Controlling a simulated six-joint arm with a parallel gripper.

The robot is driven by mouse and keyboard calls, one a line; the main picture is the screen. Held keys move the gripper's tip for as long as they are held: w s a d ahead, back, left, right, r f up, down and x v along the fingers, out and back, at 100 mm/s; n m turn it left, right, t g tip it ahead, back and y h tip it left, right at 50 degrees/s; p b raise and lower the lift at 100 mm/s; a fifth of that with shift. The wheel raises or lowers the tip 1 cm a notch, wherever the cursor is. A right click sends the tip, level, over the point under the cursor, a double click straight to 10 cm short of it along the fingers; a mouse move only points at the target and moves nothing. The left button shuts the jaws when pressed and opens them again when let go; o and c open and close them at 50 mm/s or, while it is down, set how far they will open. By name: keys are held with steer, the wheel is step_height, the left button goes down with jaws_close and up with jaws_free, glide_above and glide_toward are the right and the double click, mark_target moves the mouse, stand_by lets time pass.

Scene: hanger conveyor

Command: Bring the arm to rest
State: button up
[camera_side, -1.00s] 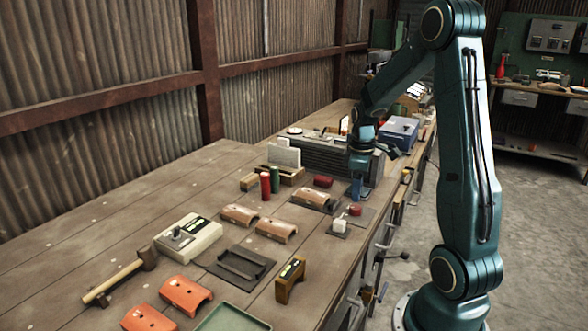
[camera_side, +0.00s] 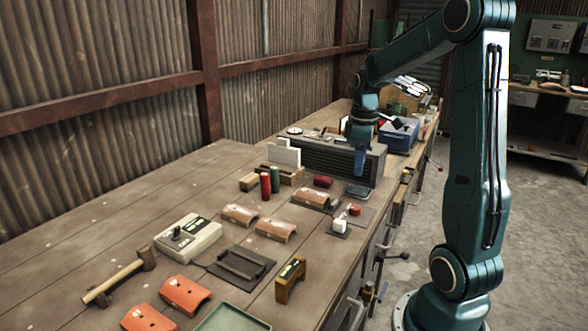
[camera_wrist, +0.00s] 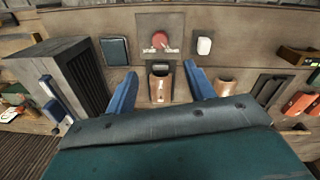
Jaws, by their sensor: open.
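My gripper (camera_side: 360,160) hangs above the bench beside the grey ribbed box (camera_side: 325,160), fingers pointing down. In the wrist view its two blue fingers (camera_wrist: 160,92) stand apart with nothing held between them. Beyond the fingers in that view a copper-coloured curved piece (camera_wrist: 159,88) lies on the bench. In the side view, several such curved pieces (camera_side: 276,229) lie to the left of and nearer than my gripper. A small dark blue-grey pad (camera_side: 357,191) lies on the bench just below my gripper.
A red-topped piece (camera_side: 355,210) and a white block (camera_side: 339,226) sit near the bench's right edge. Red and green cylinders (camera_side: 265,186) stand left of the ribbed box. A blue box (camera_side: 398,135) is behind my gripper. Orange curved pieces (camera_side: 186,295) and a hammer (camera_side: 120,280) lie in front.

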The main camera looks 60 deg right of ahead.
steer(key=a+r+m+t, duration=0.1)
steer(key=a+r, duration=0.2)
steer(key=a, duration=0.4)
steer(key=a+r+t, duration=0.1)
steer(key=a+r, duration=0.2)
steer(key=a, duration=0.4)
steer(key=s+a+m+t, duration=0.1)
steer(key=s+a+t, duration=0.2)
steer(key=s+a, duration=0.6)
steer(key=a, duration=0.4)
steer(key=shift+r+y, duration=0.3)
steer(key=shift+a, duration=0.1)
